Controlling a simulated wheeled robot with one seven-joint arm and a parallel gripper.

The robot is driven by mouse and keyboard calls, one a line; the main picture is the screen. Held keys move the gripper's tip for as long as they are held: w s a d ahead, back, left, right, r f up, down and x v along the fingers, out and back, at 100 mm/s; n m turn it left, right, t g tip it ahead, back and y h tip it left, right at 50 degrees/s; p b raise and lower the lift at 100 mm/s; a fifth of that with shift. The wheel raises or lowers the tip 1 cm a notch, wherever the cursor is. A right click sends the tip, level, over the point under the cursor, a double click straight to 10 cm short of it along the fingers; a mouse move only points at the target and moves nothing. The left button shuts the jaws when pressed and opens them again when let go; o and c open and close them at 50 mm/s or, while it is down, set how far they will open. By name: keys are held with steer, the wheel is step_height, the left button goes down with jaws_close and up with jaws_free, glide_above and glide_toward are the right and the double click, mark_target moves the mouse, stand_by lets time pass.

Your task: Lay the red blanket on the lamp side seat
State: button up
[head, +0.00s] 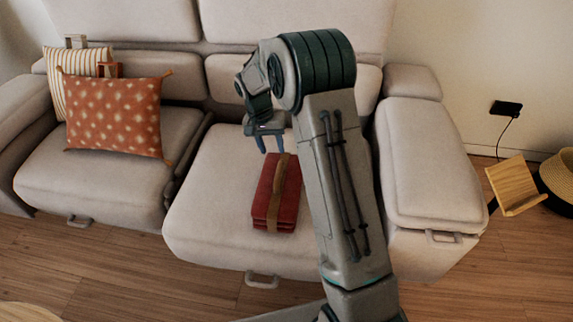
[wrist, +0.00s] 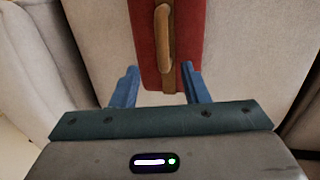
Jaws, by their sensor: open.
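The red blanket (head: 266,205) is a folded bundle with a tan strap and handle. It lies on the right-hand seat cushion (head: 205,205) of the light grey sofa in the head view. My gripper (head: 270,143) is open and empty, near the bundle's back end. In the wrist view, the red blanket (wrist: 190,45) is at the top centre, with its handle lengthwise. My gripper's two blue fingers (wrist: 160,85) are spread apart around its near end, and nothing is gripped. The lamp is not in view, so I cannot tell which seat is the lamp side.
The left seat holds an orange dotted pillow (head: 113,115) and a striped pillow (head: 62,88). A padded armrest (head: 425,165) stands right of my arm. A wooden stand (head: 514,186) and a woven basket (head: 559,172) are at the far right. Wood floor lies in front.

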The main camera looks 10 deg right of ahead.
steer(key=s+d+r+n+t+y, duration=0.1)
steer(key=s+d+r+n, duration=0.1)
steer(key=s+r, duration=0.65)
steer(key=s+d+r+n+t, duration=0.1)
steer(key=s+r, duration=0.3)
steer(key=s, duration=0.9)
steer(key=s+n+y, duration=0.1)
steer(key=s, duration=0.8)
steer(key=shift+d+t, duration=0.15)
steer(key=shift+t, duration=0.15)
step_height(320, 180, up, 17)
steer(key=t+p, duration=0.1)
steer(key=p, duration=1.4)
steer(key=shift+a+r+p, duration=0.2)
steer(key=shift+p, duration=0.15)
